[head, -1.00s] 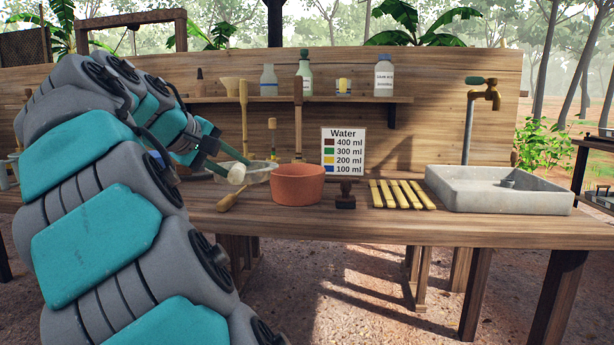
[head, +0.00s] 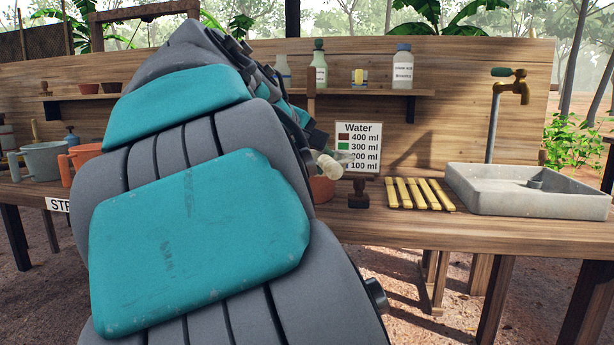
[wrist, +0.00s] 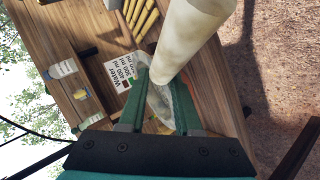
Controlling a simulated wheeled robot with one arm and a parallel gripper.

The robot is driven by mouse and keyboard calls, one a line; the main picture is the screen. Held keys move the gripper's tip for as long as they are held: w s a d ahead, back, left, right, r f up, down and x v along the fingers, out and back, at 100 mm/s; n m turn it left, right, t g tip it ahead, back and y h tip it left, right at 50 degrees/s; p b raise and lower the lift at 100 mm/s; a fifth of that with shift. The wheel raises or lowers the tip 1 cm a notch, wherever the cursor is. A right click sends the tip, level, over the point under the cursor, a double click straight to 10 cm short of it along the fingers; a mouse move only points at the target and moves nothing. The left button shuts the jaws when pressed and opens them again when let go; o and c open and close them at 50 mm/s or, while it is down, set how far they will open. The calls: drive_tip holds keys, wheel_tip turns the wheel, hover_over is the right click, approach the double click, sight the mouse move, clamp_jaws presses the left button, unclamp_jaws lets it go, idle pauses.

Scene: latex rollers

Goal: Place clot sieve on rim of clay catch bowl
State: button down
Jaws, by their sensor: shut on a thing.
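My gripper (wrist: 160,88) is shut on the sieve, whose handle (wrist: 192,38) runs up out of the wrist view from between the green fingers. The clay catch bowl (head: 323,191) is terracotta and stands on the bench, mostly hidden behind my arm in the head view. The sieve's handle end appears just above the bowl's visible right side. I cannot tell whether they touch.
A water sign (head: 358,146) and a dark stamp (head: 358,193) stand right of the bowl. A yellow slatted rack (head: 420,194) and a concrete sink (head: 530,190) lie further right. Bottles line the back shelf (head: 415,94). Cups (head: 45,160) stand at the left.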

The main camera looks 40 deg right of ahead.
sight(311, 154)
drive_tip(key=w+d, duration=0.2)
drive_tip(key=w, duration=0.2)
drive_tip(key=w+d+f, duration=0.1)
drive_tip(key=w+d, duration=0.2)
drive_tip(key=w, duration=0.2)
drive_tip(key=w+d+p, duration=0.1)
drive_tip(key=w+d, duration=0.2)
drive_tip(key=w, duration=0.1)
drive_tip(key=shift+w+d+f, duration=0.1)
drive_tip(key=shift+w+f, duration=0.2)
drive_tip(key=shift+f, duration=1.8)
drive_tip(key=c, duration=0.6)
unclamp_jaws()
